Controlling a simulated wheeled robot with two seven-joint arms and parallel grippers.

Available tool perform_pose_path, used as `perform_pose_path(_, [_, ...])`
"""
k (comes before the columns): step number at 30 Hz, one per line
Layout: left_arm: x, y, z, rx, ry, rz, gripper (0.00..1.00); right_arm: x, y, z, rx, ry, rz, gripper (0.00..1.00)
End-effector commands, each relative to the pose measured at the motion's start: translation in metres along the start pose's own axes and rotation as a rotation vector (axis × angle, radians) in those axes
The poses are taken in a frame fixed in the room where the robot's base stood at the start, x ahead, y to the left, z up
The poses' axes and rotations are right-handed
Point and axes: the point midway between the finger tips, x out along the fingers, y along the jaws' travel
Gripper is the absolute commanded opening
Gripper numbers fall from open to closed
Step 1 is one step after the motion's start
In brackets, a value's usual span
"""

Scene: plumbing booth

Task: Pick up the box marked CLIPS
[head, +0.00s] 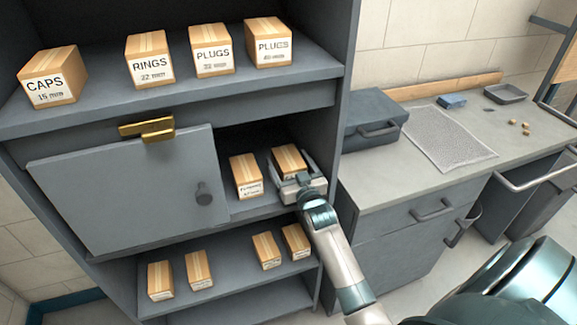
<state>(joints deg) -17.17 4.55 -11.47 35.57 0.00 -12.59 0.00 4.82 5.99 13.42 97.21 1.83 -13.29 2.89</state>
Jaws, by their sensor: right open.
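My right gripper (297,180) is open at the middle shelf, reaching in from the lower right. It is at the front of a small cardboard box (288,157), whose label it mostly hides. I cannot tell whether its fingers touch that box. A second cardboard box (246,173) stands just left of it, with a label too small to read. I cannot read CLIPS on any box from here. My left gripper is not in view.
The top shelf (190,92) holds boxes marked CAPS, RINGS and PLUGS. A grey door panel (125,190) covers the middle shelf's left part. The lower shelf (228,287) holds several boxes with unreadable labels. A counter (400,165) with a grey toolbox (372,122) stands at right.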

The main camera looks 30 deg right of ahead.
Motion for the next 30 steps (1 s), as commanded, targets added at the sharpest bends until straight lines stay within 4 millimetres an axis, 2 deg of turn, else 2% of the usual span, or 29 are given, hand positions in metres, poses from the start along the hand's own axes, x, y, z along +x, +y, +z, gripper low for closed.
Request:
perform_pose_path(2, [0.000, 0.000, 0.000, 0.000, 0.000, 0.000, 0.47, 0.000, 0.000, 0.000, 0.000, 0.000, 0.000, 0.78])
perform_pose_path(6, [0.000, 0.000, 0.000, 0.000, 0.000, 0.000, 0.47, 0.000, 0.000, 0.000, 0.000, 0.000, 0.000, 0.45])
perform_pose_path(8, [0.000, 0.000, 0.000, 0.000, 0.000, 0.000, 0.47, 0.000, 0.000, 0.000, 0.000, 0.000, 0.000, 0.30])
perform_pose_path(9, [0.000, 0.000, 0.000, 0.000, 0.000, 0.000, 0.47, 0.000, 0.000, -0.001, 0.000, 0.003, 0.000, 0.27])
perform_pose_path(20, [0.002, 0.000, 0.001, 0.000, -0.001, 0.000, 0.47, 0.000, 0.000, -0.005, 0.000, 0.004, 0.000, 0.27])
perform_pose_path(25, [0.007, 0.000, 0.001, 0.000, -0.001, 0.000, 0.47, 0.000, 0.000, -0.018, 0.000, 0.006, 0.000, 0.27])
perform_pose_path(29, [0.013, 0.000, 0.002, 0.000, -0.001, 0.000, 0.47, 0.001, 0.000, -0.035, 0.000, 0.008, 0.000, 0.27])
perform_pose_path(30, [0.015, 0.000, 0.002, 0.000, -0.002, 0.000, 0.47, -0.005, 0.000, -0.036, 0.000, 0.004, 0.000, 0.27])
